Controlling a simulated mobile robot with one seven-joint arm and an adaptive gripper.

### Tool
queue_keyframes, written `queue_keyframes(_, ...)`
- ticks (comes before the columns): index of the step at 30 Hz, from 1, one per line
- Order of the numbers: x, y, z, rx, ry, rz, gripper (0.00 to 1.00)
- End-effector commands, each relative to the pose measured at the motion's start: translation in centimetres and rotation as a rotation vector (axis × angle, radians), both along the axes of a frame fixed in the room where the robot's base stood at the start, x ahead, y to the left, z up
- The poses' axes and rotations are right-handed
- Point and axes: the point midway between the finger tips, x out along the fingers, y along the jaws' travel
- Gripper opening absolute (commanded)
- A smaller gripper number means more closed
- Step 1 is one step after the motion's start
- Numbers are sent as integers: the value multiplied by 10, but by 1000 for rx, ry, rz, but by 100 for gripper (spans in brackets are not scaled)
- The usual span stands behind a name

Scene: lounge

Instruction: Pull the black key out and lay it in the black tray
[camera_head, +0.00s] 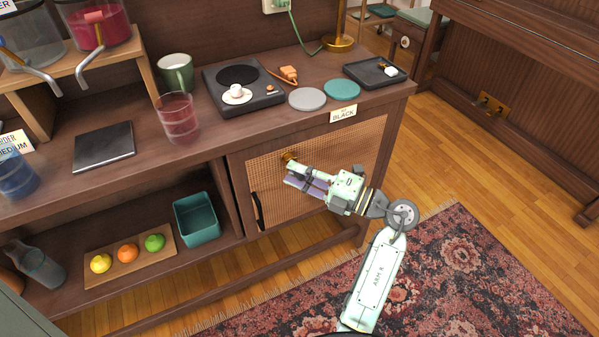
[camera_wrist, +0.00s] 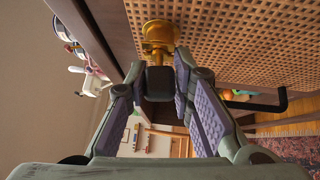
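The black key (camera_wrist: 160,83) sits in a brass lock (camera_wrist: 160,38) on the woven cabinet door. In the head view the brass lock (camera_head: 289,157) shows at my fingertips, and the key is hidden there. My gripper (camera_wrist: 160,78) has its two purple-padded fingers on either side of the key's black head, and they look closed against it. My gripper (camera_head: 298,172) also shows in the head view, in front of the door. The black tray (camera_head: 357,80) lies on the cabinet top at the right end, with a small white item and a dark item in it.
A card reading BLACK (camera_head: 343,114) is on the cabinet's front edge. Grey (camera_head: 307,99) and teal (camera_head: 342,89) discs lie left of the tray, near a dark device (camera_head: 218,81) with a small cup. A black door handle (camera_head: 257,210) sticks out below left of my gripper.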

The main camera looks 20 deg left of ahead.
Motion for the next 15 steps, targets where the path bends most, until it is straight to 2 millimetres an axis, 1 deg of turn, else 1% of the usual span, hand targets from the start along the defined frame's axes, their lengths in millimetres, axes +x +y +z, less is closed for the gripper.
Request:
queue_keyframes(1,0,0,1,1,-1,0,15)
queue_keyframes(8,0,0,1,2,-2,0,0)
queue_keyframes(15,0,0,2,3,-3,-1,0)
